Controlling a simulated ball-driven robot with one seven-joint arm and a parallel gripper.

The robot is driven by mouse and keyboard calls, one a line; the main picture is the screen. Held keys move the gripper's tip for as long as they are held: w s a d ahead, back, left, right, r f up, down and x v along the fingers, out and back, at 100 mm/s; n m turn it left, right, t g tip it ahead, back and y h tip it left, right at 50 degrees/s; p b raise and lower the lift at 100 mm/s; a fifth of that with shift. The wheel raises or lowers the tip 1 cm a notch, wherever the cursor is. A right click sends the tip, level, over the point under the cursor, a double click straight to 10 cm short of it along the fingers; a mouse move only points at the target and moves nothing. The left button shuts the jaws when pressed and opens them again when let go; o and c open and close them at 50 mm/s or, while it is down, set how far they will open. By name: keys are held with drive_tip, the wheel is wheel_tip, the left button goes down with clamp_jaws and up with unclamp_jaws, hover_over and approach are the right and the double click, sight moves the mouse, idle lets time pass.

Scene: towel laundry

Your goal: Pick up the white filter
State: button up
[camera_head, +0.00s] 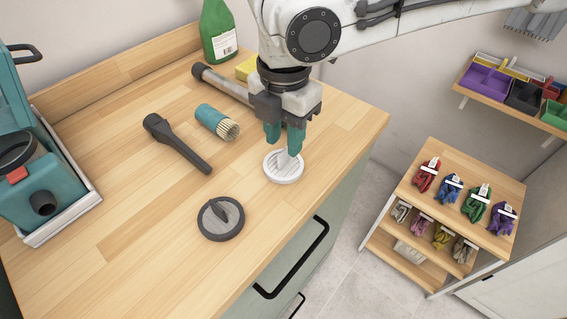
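The white filter (284,168) is a round white disc with a raised ridge across its top. It lies on the wooden countertop near the right edge. My gripper (283,143) points down directly over the filter, with its teal fingertips at or just above the raised ridge. The two fingers look spread apart. I cannot tell whether they touch the ridge, and the filter appears to rest on the counter.
A dark round lid (221,218), a black nozzle (178,143), a teal brush (217,122) and a grey tube (222,83) lie nearby. A green bottle (218,35) stands behind. A tray (69,216) with a teal machine is at left. The front counter is clear.

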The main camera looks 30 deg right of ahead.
sight(284, 150)
drive_tip(key=shift+f+b, duration=0.3)
drive_tip(key=shift+f, duration=1.7)
drive_tip(key=shift+c, duration=0.3)
clamp_jaws()
